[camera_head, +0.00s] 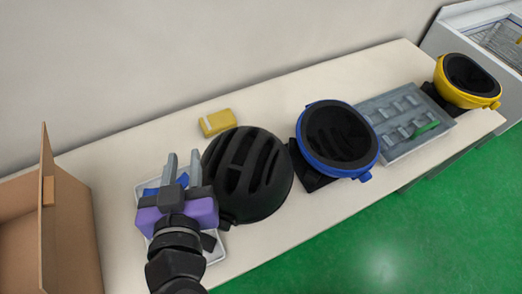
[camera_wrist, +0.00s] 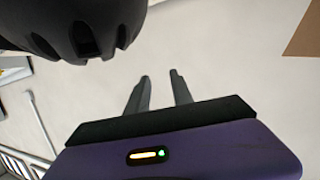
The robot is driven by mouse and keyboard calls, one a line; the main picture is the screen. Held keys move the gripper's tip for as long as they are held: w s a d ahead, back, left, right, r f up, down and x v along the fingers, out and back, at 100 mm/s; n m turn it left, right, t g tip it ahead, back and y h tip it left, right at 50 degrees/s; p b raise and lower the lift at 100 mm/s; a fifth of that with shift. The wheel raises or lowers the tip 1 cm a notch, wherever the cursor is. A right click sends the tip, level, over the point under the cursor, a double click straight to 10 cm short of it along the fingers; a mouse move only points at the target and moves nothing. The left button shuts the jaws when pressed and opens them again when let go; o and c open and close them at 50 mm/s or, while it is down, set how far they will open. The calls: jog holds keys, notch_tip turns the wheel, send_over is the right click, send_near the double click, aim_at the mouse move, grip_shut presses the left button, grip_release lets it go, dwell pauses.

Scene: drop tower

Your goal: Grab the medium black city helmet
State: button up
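The black city helmet (camera_head: 247,174) lies dome up, with long vent slots, on the pale table in the head view. Its lower rim shows at the top left of the wrist view (camera_wrist: 88,28). My gripper (camera_head: 182,163) is just left of the helmet, above a tray, with its two grey fingers apart and nothing between them. In the wrist view the open fingers (camera_wrist: 160,92) point at bare pale surface, and the helmet is apart from them.
A grey tray (camera_head: 214,248) lies partly hidden under my gripper. A yellow box (camera_head: 217,122) sits behind the helmet. A blue-rimmed helmet (camera_head: 364,172), a grey parts tray (camera_head: 440,133) and a yellow-rimmed helmet (camera_head: 450,94) are to the right. An open cardboard box (camera_head: 75,235) stands left.

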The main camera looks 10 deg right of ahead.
jog(key=d+m+h, duration=0.2)
jog(key=d+h, duration=0.1)
jog(key=d, duration=0.1)
jog(key=m+g+h, duration=0.3)
jog(key=m, duration=0.2)
send_near(257, 147)
jog(key=shift+w+d+f, duration=0.15)
jog(key=shift+w+f, duration=0.25)
jog(key=shift+w, duration=0.35)
jog(key=shift+s+d+f+h, duration=0.1)
jog(key=shift+d+f+h, duration=0.1)
jog(key=shift+h, duration=0.1)
jog(key=p+x, duration=0.2)
jog(key=x, duration=0.4)
jog(key=shift+w, duration=0.35)
jog(key=shift+w+d+f, duration=0.25)
jog(key=shift+w, duration=0.2)
grip_shut()
jog(key=shift+r, duration=0.1)
